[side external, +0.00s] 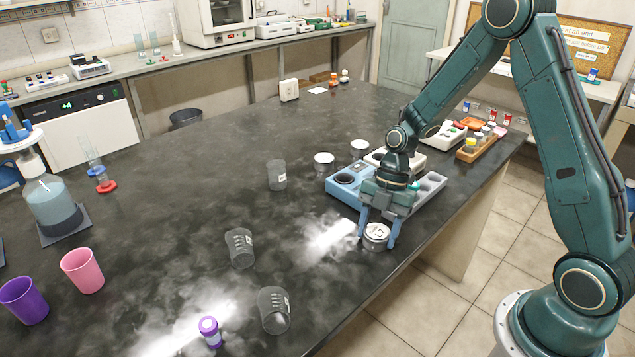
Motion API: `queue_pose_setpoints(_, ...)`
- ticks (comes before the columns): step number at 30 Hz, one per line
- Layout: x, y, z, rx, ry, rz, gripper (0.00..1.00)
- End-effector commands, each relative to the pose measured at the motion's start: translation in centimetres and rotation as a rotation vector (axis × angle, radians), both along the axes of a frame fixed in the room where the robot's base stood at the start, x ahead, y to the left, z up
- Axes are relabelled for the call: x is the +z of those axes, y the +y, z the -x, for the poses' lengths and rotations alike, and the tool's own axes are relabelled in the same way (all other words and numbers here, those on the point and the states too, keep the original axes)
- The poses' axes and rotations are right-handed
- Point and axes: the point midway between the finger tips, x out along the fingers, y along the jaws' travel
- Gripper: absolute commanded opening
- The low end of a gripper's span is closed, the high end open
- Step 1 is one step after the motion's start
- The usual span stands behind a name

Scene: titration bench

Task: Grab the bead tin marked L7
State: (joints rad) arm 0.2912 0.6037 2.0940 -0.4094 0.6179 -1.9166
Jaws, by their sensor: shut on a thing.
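A round silvery tin (376,232) stands on the dark bench near its right front edge. Dark marks show on its pale lid, but they are too small to read for certain. My gripper (378,238) points down over this tin and is shut on it, one finger on each side. The tin appears to be at bench height. Two similar tins stand farther back, one on the left (324,162) and one on the right (360,149). I cannot read their lids.
A blue tray (342,190) with compartments lies just behind my gripper. A clear beaker (277,175) stands left of it.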

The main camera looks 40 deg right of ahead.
Motion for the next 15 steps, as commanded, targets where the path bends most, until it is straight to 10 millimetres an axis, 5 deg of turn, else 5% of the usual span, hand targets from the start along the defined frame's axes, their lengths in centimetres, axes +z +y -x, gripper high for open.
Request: queue_pose_setpoints(15, 1.4, 0.0, -0.1, 0.000, -0.003, 0.000, 0.30)
